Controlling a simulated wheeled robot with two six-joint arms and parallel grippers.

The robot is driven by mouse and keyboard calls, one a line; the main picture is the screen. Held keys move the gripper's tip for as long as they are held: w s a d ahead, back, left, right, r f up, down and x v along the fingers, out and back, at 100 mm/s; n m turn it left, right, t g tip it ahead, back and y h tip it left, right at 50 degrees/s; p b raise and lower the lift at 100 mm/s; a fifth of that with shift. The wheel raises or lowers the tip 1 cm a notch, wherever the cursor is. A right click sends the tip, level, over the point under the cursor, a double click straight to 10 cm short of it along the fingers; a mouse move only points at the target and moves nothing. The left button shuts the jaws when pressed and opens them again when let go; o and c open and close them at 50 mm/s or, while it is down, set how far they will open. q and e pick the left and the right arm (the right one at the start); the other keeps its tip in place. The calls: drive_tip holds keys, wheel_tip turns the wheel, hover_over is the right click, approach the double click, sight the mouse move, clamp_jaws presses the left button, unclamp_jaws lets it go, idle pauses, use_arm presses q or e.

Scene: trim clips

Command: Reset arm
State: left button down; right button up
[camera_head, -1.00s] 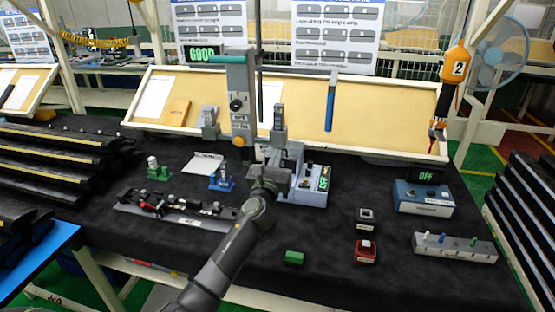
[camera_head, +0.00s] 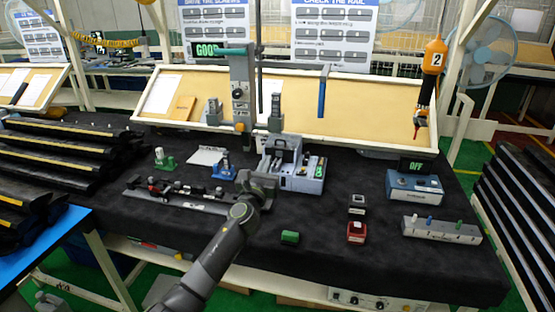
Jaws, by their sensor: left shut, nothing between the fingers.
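My left gripper (camera_head: 260,182) is at mid-picture, on the arm that comes up from the bottom. It is shut and empty, over the black table covering (camera_head: 330,245). The exact height of the gripper over the table is hard to tell. My right arm and gripper are not in view.
A tall grey stand with a teal top (camera_head: 240,85) rises behind. A black rail fixture (camera_head: 180,197) lies left. Black trim strips (camera_head: 60,150) fill the far left.

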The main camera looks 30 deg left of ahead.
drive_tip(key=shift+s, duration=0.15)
